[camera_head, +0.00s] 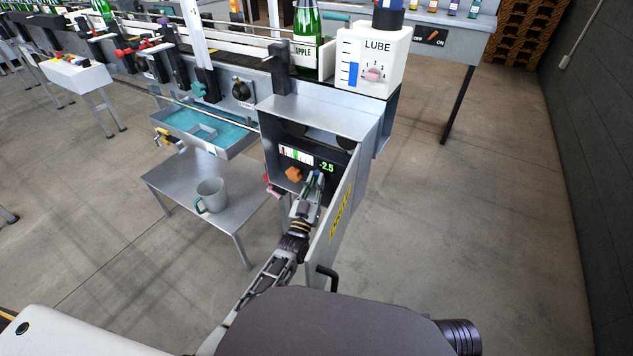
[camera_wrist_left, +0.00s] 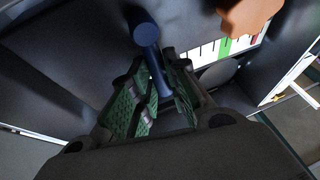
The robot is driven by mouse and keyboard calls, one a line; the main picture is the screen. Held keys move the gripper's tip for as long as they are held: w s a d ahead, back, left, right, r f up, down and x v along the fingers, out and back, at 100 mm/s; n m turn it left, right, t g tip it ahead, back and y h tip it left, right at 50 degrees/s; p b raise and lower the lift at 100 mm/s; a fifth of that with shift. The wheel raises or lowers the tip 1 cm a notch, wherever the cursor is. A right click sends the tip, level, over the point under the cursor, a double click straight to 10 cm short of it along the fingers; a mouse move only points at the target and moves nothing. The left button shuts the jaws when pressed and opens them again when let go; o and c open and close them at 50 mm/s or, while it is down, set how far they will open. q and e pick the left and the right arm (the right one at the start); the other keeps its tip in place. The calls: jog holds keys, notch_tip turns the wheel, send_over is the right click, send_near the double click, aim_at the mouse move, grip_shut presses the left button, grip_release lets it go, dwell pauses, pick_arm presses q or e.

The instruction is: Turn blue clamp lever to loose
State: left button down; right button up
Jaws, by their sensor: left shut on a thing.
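The blue clamp lever (camera_wrist_left: 151,48) is a dark blue bar with a rounded end inside the open cabinet, seen in the left wrist view. My left gripper (camera_wrist_left: 160,95) is shut on it, with its green-padded fingers on both sides of the bar. In the head view my left gripper (camera_head: 314,184) reaches into the cabinet, and its fingers hide most of the lever. An orange knob (camera_head: 294,174) sits just left of the gripper; it also shows in the left wrist view (camera_wrist_left: 248,15). My right gripper is not in view.
The cabinet's open door (camera_head: 345,205) stands close along the right of my left arm. A display (camera_head: 328,167) reads -2.5 beside a coloured scale. A steel table (camera_head: 222,222) with a grey mug (camera_head: 211,195) stands to the left. The floor at right is clear.

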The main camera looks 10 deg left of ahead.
pick_arm(q)
jog(key=shift+f, duration=0.15)
jog(key=c, duration=1.7)
grip_release()
jog(key=shift+o, duration=0.2)
jog(key=v, duration=1.2)
jog(key=shift+w, duration=0.1)
